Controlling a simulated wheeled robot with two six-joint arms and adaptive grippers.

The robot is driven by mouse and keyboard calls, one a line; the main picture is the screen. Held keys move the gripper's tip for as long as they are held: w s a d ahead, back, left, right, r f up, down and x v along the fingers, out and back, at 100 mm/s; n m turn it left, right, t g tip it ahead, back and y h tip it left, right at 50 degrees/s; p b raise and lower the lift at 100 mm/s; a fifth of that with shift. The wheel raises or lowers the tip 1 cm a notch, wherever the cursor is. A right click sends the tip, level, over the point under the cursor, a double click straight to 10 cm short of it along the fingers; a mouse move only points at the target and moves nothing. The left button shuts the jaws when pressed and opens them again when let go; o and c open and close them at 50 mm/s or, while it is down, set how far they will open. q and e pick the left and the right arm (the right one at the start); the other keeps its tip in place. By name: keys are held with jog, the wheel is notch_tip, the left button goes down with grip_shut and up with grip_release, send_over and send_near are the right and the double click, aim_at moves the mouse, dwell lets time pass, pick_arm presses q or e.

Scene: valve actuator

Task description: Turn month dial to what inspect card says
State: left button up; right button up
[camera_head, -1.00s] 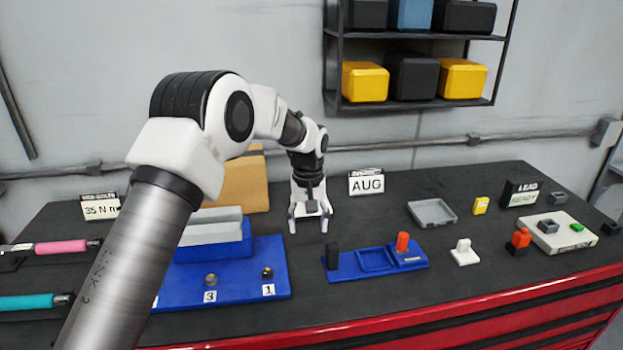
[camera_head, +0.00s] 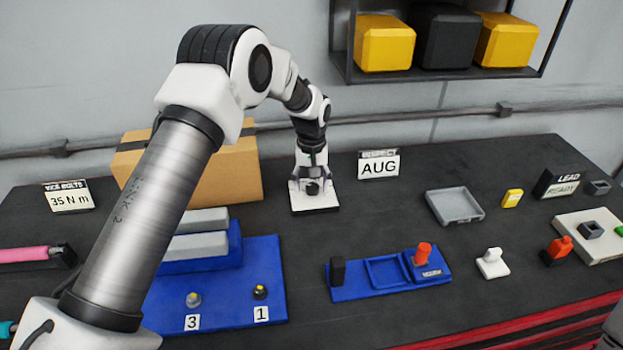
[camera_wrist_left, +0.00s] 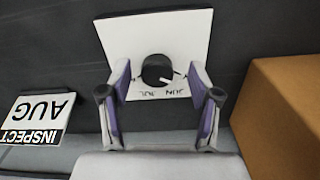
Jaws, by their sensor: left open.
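The month dial is a black knob (camera_wrist_left: 157,69) on a white plate (camera_wrist_left: 190,28). In the head view the plate (camera_head: 328,206) lies at mid-table, left of the card. In the wrist view JUN and JUL show upside down below the knob. The knob's white mark points down and right, towards JUN; other labels are hidden or unreadable. The inspect card (camera_head: 379,165) reads AUG; it also shows upside down in the wrist view (camera_wrist_left: 37,118). My left gripper (camera_head: 313,188) is open above the plate, its fingers (camera_wrist_left: 159,80) appearing either side of the knob. The right gripper is out of view.
A cardboard box (camera_head: 228,178) stands close left of the dial. A blue base with grey blocks (camera_head: 205,245) is nearer left; a blue tray (camera_head: 388,272) is nearer right. A grey tray (camera_head: 455,206) lies farther right. The shelf (camera_head: 440,72) hangs behind.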

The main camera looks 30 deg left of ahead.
pick_arm(q)
jog(key=shift+w+a+f, duration=0.2)
jog(key=shift+w+f, duration=0.4)
jog(key=shift+f, duration=0.3)
jog(key=shift+s+d+r, duration=0.15)
jog(key=shift+s+r, duration=0.1)
jog(key=shift+c, duration=0.3)
jog(key=shift+s+r, duration=0.15)
jog(key=shift+s, duration=0.05)
jog(key=c, duration=1.1)
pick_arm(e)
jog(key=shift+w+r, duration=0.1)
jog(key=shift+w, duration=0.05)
